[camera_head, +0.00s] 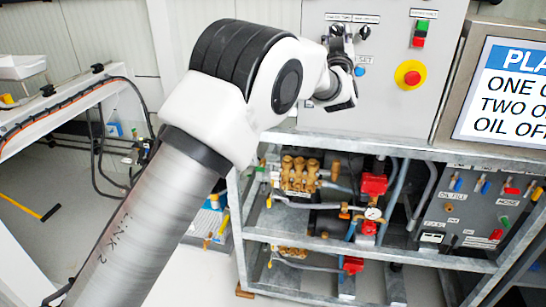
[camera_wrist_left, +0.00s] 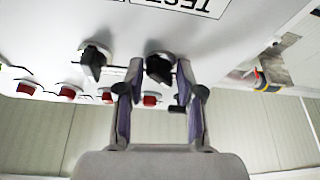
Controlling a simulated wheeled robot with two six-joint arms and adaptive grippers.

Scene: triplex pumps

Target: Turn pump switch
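On the grey control panel (camera_head: 385,110) two black rotary switches sit side by side near the top, the left switch (camera_head: 337,30) and the right switch (camera_head: 364,33). My left gripper (camera_head: 342,58) is right in front of the panel, just below the left switch. In the left wrist view my left gripper (camera_wrist_left: 158,66) is open, with one finger on each side of a black switch knob (camera_wrist_left: 159,69). Gaps seem to show between knob and fingers; contact is unclear. The other black knob (camera_wrist_left: 94,61) is outside the fingers. My right gripper is not in view.
A red emergency stop on yellow (camera_head: 410,75), a green and red button pair (camera_head: 420,34) and a blue button (camera_head: 360,71) share the panel. A framed sign (camera_head: 505,95) stands at right. Below is a metal frame (camera_head: 330,239) with brass pumps (camera_head: 299,174) and hoses.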

